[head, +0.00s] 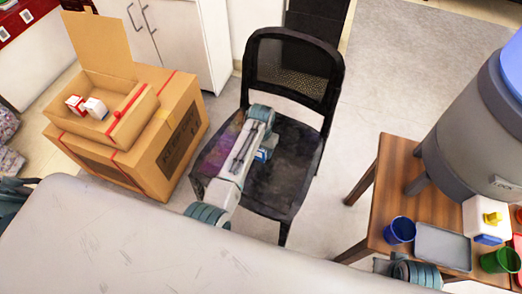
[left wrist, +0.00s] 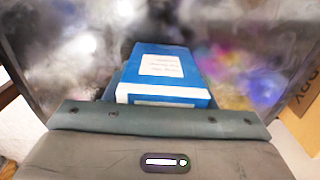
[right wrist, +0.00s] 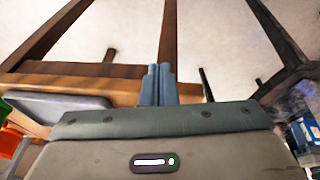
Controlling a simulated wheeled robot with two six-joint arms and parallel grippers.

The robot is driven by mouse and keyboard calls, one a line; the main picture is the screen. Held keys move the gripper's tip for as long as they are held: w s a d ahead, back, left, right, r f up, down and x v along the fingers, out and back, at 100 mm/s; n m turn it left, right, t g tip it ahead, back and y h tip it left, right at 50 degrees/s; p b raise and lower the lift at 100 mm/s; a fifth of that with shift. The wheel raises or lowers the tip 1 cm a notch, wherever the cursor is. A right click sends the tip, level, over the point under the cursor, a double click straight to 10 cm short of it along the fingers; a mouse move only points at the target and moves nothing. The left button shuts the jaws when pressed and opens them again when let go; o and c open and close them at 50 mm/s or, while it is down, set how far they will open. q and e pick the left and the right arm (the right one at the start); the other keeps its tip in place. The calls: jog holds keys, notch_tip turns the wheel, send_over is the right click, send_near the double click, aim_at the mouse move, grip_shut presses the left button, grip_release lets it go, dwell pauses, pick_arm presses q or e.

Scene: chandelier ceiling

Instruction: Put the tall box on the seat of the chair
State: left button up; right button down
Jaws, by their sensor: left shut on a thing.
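The tall box, blue with a white label, shows large in the left wrist view (left wrist: 165,70). In the head view only a small blue and white part of it (head: 262,155) shows beside my left gripper (head: 260,148), which is shut on it. They are over the black chair's seat (head: 285,175); whether the box touches the seat cannot be told. The mottled seat also fills the left wrist view's background (left wrist: 240,75). My right gripper (right wrist: 157,80) is shut and empty, its fingers together, close to the wooden table.
Cardboard boxes (head: 180,135) stand left of the chair; the open upper one holds small cartons (head: 95,107). The wooden table (head: 385,180) at right carries a large grey container (head: 465,120), a grey tray (head: 442,245), a blue cup (head: 400,230) and a green cup (head: 500,261). Floor behind is clear.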

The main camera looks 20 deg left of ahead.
pick_arm(q)
jog(key=shift+f, duration=0.15)
jog(key=o, duration=1)
